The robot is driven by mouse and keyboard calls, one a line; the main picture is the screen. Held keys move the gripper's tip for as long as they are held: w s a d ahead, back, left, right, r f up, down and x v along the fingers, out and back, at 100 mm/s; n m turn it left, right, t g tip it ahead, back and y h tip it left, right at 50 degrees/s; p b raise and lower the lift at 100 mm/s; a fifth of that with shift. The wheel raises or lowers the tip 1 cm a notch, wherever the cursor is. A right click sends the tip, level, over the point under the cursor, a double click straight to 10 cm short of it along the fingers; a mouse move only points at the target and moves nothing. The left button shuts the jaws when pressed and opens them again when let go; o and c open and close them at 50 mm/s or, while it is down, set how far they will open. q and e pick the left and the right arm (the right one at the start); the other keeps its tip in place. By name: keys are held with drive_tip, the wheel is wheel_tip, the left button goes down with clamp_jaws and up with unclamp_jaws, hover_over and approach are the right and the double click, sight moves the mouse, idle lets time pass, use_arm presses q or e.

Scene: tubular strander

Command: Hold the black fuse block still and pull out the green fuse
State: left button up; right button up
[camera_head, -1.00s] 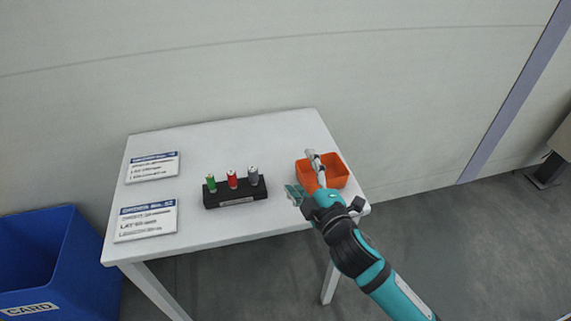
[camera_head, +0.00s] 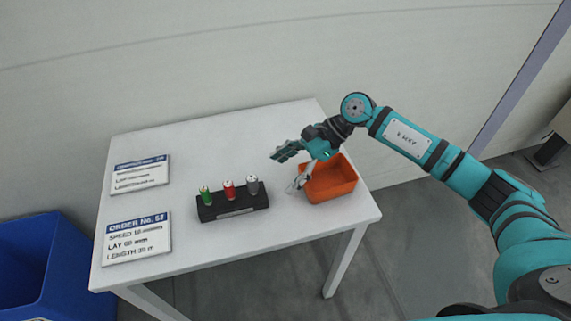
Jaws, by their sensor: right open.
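The black fuse block (camera_head: 234,209) lies on the white table. It holds the green fuse (camera_head: 206,196) at its left end, a red fuse (camera_head: 229,190) in the middle and a grey fuse (camera_head: 252,186) at its right end, all upright. My right gripper (camera_head: 285,171) is open and empty. It reaches in from the right, beside the orange bin and right of the block, and appears apart from the block. My left gripper is not in view.
An orange bin (camera_head: 345,188) stands on the table (camera_head: 190,151) by its right edge. Two order signs, the back one (camera_head: 140,174) and the front one (camera_head: 137,238), lie on the left. A blue card bin (camera_head: 62,250) stands beside the table. The table's back middle is clear.

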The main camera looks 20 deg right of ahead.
sight(260, 192)
drive_tip(key=shift+a+f, duration=0.25)
drive_tip(key=shift+a, duration=0.1)
drive_tip(key=b+x, duration=0.1)
drive_tip(key=x, duration=0.4)
drive_tip(key=shift+f+b, duration=0.2)
drive_tip(key=shift+b, duration=0.1)
drive_tip(key=shift+b+x, duration=0.5)
drive_tip(key=shift+x, duration=0.3)
drive_tip(key=shift+a+f+b, duration=0.2)
drive_tip(key=shift+a+b, duration=0.1)
drive_tip(key=shift+a, duration=0.2)
drive_tip(key=c, duration=1.2)
drive_tip(key=o, duration=0.6)
drive_tip(key=c, duration=0.8)
